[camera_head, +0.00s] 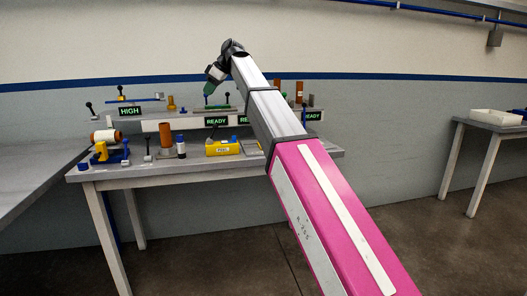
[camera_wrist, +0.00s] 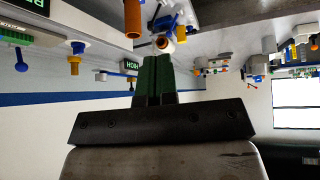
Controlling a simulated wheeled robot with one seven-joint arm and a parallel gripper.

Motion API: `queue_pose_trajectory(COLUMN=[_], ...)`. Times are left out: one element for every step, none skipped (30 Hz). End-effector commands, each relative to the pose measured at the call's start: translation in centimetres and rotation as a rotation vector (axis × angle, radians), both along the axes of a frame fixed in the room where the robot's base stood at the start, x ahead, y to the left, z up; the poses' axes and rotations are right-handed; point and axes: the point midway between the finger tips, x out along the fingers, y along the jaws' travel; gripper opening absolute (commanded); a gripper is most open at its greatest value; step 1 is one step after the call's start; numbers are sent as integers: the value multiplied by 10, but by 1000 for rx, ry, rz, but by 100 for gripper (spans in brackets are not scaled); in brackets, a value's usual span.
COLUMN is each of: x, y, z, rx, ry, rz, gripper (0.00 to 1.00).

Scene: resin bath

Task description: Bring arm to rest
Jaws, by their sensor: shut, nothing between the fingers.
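My arm reaches forward over the workbench (camera_head: 110,172), with its pink and silver links extended from the lower right. My gripper (camera_head: 210,82) is at the far end of the arm, pointing down in front of the back wall, above the raised shelf (camera_head: 150,125). In the wrist view, which looks upside down, the green fingers of my gripper (camera_wrist: 153,62) are together with nothing between them. A white roll with orange ends (camera_wrist: 162,43) appears beyond the fingertips there. I cannot tell whether the fingertips touch anything on the shelf.
The bench holds an orange cylinder (camera_head: 165,136), a yellow box (camera_head: 222,148) and a white roll (camera_head: 105,136). Lit signs read HIGH (camera_head: 129,111) and READY (camera_head: 216,121). A grey table (camera_head: 30,170) is at left; a white tray (camera_head: 495,117) stands at right. Floor between is clear.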

Motion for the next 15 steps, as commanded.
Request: queue_pose_trajectory(x=[0, 1, 2, 3, 4, 5, 6, 6, 7, 8, 8, 9, 9, 8, 8], y=[-6, -8, -12, -15, -17, -22, -26, -30, -36, -41, -46, -55, -61, -69, -80], z=[-12, -17, -26, -32, -39, -50, -57, -66, -78, -88, -98, -114, -127, -141, -161], rx=[-5, -8, -12, -15, -18, -24, -28, -32, -39, -44, -49, -57, -64, -71, -83], ry=[10, 16, 24, 30, 35, 45, 51, 59, 71, 80, 89, 104, 115, 128, 146], rz=[-18, -27, -43, -55, -68, -88, -103, -119, -141, -160, -179, -210, -234, -261, -301], gripper=[0, 0, 0, 0, 0, 0, 0, 0, 0, 0, 0, 0, 0, 0, 0])
